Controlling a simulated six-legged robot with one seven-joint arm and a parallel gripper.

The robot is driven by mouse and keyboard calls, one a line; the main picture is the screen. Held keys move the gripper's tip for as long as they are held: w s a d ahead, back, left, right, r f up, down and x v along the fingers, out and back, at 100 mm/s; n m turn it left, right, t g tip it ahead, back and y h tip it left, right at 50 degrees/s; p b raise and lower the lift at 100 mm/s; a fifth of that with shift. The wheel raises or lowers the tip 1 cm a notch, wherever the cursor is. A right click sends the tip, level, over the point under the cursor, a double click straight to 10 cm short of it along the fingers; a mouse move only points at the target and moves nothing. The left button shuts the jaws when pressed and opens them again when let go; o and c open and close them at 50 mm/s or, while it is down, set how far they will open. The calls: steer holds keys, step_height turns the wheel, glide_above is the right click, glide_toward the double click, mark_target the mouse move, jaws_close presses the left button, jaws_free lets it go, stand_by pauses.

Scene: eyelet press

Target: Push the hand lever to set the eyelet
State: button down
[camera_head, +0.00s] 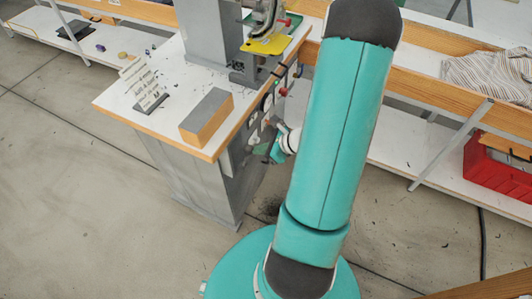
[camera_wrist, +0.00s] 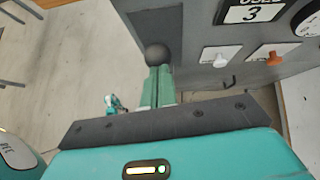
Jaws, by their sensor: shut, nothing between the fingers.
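My gripper (camera_wrist: 157,88) is shut and empty, its two teal fingers together, pointing at a grey panel. A dark round ball (camera_wrist: 155,54), which looks like the knob of the hand lever, is right at the fingertips. I cannot tell whether they touch. A dark rectangle (camera_wrist: 150,22) lies behind the ball on the panel. In the head view my gripper (camera_head: 273,152) is low beside the grey cabinet under the bench, partly hidden by my arm. The press (camera_head: 264,22) with a yellow plate (camera_head: 268,45) stands on the bench; the eyelet cannot be made out.
The panel carries a card with a 3 (camera_wrist: 254,10), a white knob (camera_wrist: 219,60), an orange knob (camera_wrist: 273,58) and a round dial (camera_wrist: 308,20). A grey and tan block (camera_head: 206,117) and a small sign (camera_head: 141,82) sit on the bench. Floor at left is clear.

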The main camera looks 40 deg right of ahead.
steer(key=shift+r, duration=0.8)
steer(key=shift+s+d, duration=0.1)
